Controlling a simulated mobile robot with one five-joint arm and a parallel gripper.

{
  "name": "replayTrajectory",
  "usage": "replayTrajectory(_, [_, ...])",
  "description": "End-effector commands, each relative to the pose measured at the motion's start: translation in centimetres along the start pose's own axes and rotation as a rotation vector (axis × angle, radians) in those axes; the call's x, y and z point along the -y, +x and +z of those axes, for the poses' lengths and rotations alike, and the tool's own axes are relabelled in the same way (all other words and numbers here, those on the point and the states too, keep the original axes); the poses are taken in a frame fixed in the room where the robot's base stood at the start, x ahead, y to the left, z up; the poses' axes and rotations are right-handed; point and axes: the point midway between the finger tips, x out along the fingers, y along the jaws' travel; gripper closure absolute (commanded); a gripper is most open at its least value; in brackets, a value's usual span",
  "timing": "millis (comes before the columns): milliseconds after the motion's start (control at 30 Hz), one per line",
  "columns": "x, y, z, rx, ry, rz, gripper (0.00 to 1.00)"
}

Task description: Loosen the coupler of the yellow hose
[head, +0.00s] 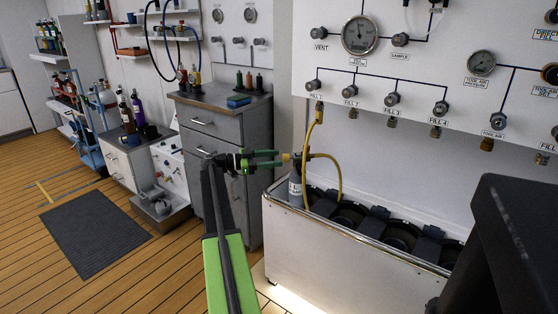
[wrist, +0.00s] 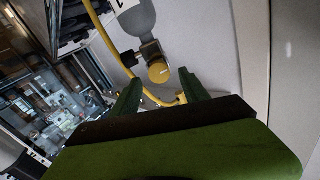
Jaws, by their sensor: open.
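The yellow hose (head: 338,172) hangs from a fitting under FILL 1 and loops down beside the neck of a grey cylinder (head: 295,190). A yellow round knob or coupler end (head: 287,157) sticks out at the neck towards my gripper; I cannot tell which it is. In the wrist view this round yellow end (wrist: 158,72), with a white mark, lies beyond and between my fingertips. The hose (wrist: 98,38) passes to its left and behind. My gripper (head: 280,159) is open, its green fingers pointing at the neck. No contact is clear.
The cylinder stands at the left end of a white trough (head: 340,255) with dark round holders. The white fill panel (head: 425,75) with gauges and valves is above. A grey drawer cabinet (head: 222,130) stands left behind my gripper. A black block (head: 510,240) is at right.

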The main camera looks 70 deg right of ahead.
Motion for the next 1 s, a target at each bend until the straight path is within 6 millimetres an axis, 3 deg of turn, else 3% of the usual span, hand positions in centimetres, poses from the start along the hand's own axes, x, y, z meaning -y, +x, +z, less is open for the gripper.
replayTrajectory(200, [0.0, 2.4, 0.0, 0.000, 0.000, 0.000, 0.47])
replayTrajectory(500, [0.0, 2.7, 0.0, 0.000, 0.000, 0.000, 0.48])
replayTrajectory(900, [0.0, 2.7, 0.0, 0.000, 0.000, 0.001, 1.00])
replayTrajectory(967, [0.0, 2.7, 0.0, 0.000, 0.000, 0.001, 1.00])
replayTrajectory(1000, [-1.1, 2.1, -0.2, 0.000, 0.000, -0.001, 1.00])
